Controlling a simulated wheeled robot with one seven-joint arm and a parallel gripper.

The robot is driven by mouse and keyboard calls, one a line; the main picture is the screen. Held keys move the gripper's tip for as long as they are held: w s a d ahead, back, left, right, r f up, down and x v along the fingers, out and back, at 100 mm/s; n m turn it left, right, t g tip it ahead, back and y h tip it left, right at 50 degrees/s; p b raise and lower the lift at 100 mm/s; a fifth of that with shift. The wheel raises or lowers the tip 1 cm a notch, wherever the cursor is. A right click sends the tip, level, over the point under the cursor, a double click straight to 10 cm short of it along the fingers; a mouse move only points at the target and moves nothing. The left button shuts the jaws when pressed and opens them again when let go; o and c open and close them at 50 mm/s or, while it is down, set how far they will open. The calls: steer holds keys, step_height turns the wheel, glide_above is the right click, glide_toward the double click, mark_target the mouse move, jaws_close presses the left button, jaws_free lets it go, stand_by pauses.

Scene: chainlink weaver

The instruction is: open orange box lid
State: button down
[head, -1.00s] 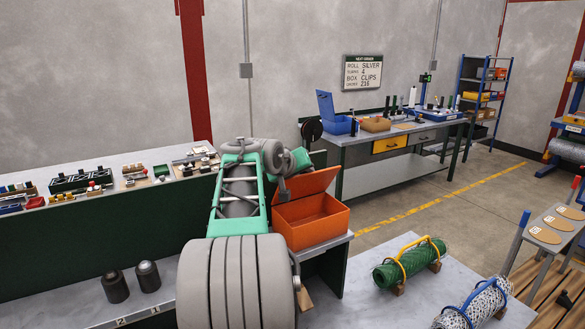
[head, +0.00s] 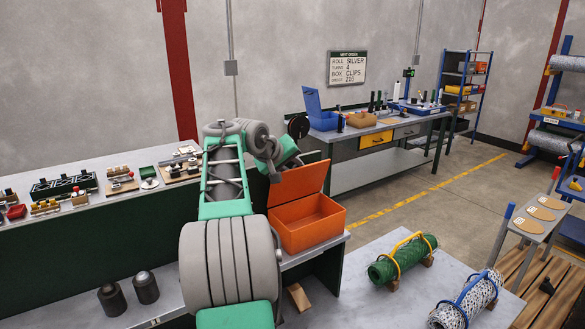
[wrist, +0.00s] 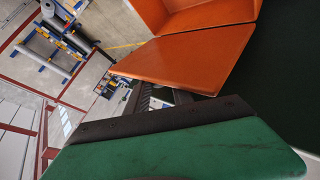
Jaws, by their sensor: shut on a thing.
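The orange box (head: 308,224) stands on the end of the grey bench, its interior visible from above. Its lid (head: 298,184) is raised, standing steeply up from the back edge. In the wrist view the lid (wrist: 190,58) spreads out ahead of the fingers, with part of the box (wrist: 205,14) beyond it. My gripper (head: 273,174) is at the lid's left edge. In the wrist view my gripper's dark fingers (wrist: 146,97) meet the lid's near edge and are shut on it. The fingertips are partly hidden by the lid and gripper body.
A green mesh roll (head: 402,262) and a silver roll (head: 466,300) lie on the front table. A bench behind holds an open blue box (head: 322,118) and a tan box (head: 361,119). Small tools and blocks line the left bench.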

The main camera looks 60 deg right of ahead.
steer(key=c, duration=1.5)
jaws_free()
steer(key=shift+r, duration=0.3)
steer(key=o, duration=0.4)
steer(key=shift+f, duration=0.2)
steer(key=shift+c, duration=0.2)
steer(key=b+v, duration=0.1)
steer(key=v, duration=0.6)
steer(key=shift+a+r, duration=0.25)
steer(key=shift+a, duration=0.05)
